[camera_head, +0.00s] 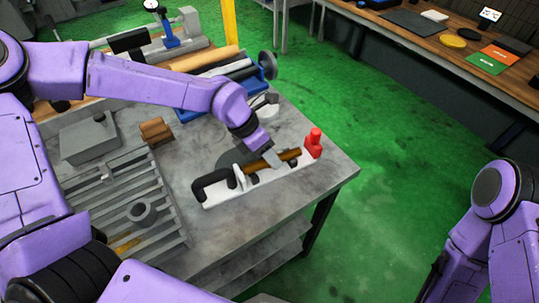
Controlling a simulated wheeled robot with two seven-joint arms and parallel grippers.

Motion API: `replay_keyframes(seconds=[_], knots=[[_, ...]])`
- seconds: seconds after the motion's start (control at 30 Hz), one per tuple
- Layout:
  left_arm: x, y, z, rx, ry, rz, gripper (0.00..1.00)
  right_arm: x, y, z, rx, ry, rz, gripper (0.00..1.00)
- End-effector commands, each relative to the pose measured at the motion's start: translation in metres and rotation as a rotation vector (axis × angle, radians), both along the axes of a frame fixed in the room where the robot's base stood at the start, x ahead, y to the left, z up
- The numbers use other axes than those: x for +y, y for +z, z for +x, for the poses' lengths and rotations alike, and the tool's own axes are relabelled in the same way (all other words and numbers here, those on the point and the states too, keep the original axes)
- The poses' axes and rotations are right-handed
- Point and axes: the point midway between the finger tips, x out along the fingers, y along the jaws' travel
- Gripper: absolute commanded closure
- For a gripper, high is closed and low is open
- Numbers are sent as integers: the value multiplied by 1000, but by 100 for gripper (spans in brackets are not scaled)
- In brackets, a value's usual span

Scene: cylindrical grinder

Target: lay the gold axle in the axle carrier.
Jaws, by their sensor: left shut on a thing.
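The gold axle (288,156) is a short golden-brown rod at the right part of the axle carrier. The axle carrier (225,198) is a long pale tray with a black handle at its left end and a red piece at its right end. My left gripper (272,158) reaches down over the carrier and is shut on the gold axle. The axle lies along the carrier's length, low over it or in it; I cannot tell whether it touches the supports. The gripper partly hides the axle. My right arm shows at the lower right, but its gripper fingers are not in view.
The carrier stands near the grey table's right edge (345,174). A blue tray (195,105) with rods is behind. A wooden bench (450,50) stands at the upper right across open green floor.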

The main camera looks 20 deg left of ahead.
Motion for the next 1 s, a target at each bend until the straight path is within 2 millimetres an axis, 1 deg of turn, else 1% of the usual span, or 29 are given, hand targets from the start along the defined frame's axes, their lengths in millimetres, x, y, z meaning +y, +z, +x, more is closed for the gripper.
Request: replay_keyframes(seconds=[0.03, 0.27, 0.3, 0.37, 0.4, 0.63, 0.73, 0.87, 1.0], knots=[[0, -3, -4, 13, -2, 3, 100, 0, 0, 0, 0, 0, 0, 57], [0, -3, -4, 14, -3, 2, 100, 0, 0, 0, 0, 0, 0, 57], [0, -3, -4, 13, -3, 3, 63, 0, 0, 0, 0, 0, 0, 57], [0, -3, -4, 12, -3, 3, 44, 0, 0, 0, 0, 0, 0, 57], [-1, -3, -4, 12, -2, 2, 37, 0, 0, 0, 0, 0, 0, 57], [-1, -3, -4, 11, -3, 2, 37, 0, 0, 0, 0, 0, 0, 57], [2, 3, -4, 7, -2, -1, 37, 0, -1, 0, 0, 0, 0, 57], [13, 24, -5, 4, 1, -4, 37, 0, -5, 0, 0, 0, 0, 57], [29, 55, -7, 4, 0, -3, 37, 0, -9, 0, 0, 0, 0, 57]])
